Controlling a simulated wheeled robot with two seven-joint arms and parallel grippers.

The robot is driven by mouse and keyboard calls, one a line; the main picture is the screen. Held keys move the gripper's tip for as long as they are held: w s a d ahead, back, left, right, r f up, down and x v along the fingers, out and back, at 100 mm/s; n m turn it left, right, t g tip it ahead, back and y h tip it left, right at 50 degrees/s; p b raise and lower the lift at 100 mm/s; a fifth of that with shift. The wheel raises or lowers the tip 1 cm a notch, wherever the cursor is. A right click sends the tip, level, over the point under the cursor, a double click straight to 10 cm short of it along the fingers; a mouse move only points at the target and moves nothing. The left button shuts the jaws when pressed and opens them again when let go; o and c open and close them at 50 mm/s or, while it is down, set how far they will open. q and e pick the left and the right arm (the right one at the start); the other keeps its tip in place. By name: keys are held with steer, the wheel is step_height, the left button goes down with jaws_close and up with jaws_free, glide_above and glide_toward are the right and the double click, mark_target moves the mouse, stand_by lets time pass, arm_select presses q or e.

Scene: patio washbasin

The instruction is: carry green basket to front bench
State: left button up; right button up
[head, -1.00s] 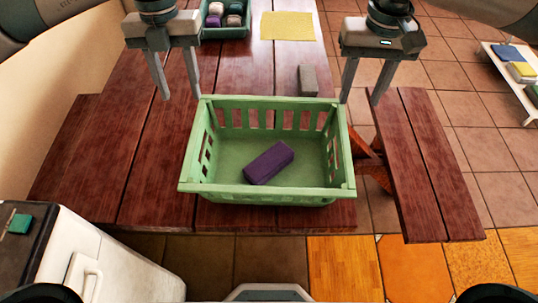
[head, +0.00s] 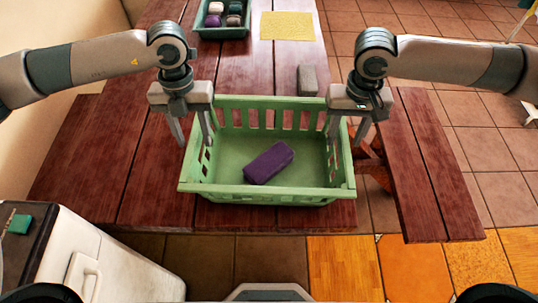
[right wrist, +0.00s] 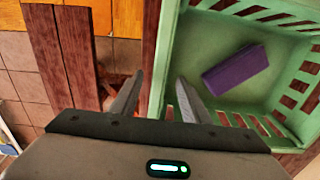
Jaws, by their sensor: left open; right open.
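The green basket (head: 268,197) stands upright on the red-brown wooden table, near its front edge. A purple block (head: 269,163) lies inside it. My left gripper (head: 192,142) is open, its fingers on either side of the basket's left rim. My right gripper (head: 347,138) is open, its fingers on either side of the right rim. The right wrist view also shows the basket's rim (right wrist: 166,50) between the open fingers (right wrist: 158,98). A wooden bench (head: 432,175) runs along the table's right side; its top is bare. I cannot tell whether it is the front bench.
A grey block (head: 307,80) lies behind the basket. A yellow cloth (head: 288,26) and a teal tray (head: 223,31) with several items are at the back. A white cabinet (head: 110,265) stands front left. Tiled floor (head: 500,130) is open at right.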

arm_select(q)
steer(key=shift+s+f, duration=0.1)
steer(key=shift+f, duration=0.75)
arm_select(e)
steer(key=shift+f, duration=0.85)
arm_select(q)
jaws_close()
arm_select(e)
jaws_close()
